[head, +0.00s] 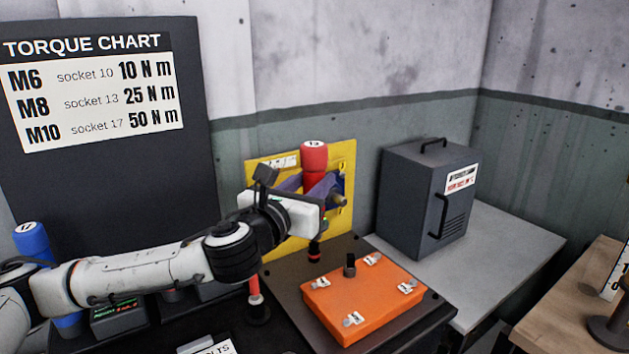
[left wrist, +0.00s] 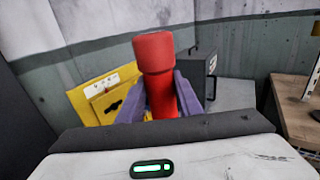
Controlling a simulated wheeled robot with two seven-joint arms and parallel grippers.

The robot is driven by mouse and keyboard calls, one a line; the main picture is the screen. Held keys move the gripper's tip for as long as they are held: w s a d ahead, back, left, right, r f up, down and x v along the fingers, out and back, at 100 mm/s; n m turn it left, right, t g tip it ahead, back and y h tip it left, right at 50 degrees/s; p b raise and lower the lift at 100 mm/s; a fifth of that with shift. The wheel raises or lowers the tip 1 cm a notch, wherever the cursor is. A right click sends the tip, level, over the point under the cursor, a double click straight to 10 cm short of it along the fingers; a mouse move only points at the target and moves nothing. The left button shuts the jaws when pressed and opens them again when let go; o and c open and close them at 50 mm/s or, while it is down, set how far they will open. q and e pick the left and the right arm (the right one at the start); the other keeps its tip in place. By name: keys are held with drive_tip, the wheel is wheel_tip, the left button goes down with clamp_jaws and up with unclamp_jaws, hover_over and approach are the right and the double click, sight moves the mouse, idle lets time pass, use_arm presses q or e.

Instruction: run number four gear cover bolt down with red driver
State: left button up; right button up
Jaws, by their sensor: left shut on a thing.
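The red driver (head: 314,155) stands upright in my left gripper (head: 320,188), with a number on its cap that looks like 13. Its dark socket end (head: 314,252) hangs beyond the far left corner of the orange gear cover (head: 365,303), apart from the cover's bolts. The left wrist view shows the red driver (left wrist: 157,75) between the two purple fingers (left wrist: 160,98). Small pale number tags (head: 407,287) mark several bolts near the cover's corners; I cannot read which is number four. My right gripper is not in view.
A dark post (head: 349,264) rises from the cover. A yellow panel (head: 342,160) stands behind the driver. A grey cabinet (head: 425,200) sits on the bench at the right. A blue driver (head: 32,242) marked 17 and a torque chart (head: 95,90) are at the left.

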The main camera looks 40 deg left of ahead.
use_arm(q)
drive_tip(key=shift+f+b, duration=2)
drive_tip(key=shift+f, duration=1)
drive_tip(key=shift+r+p, duration=0.1)
drive_tip(key=shift+p, duration=0.25)
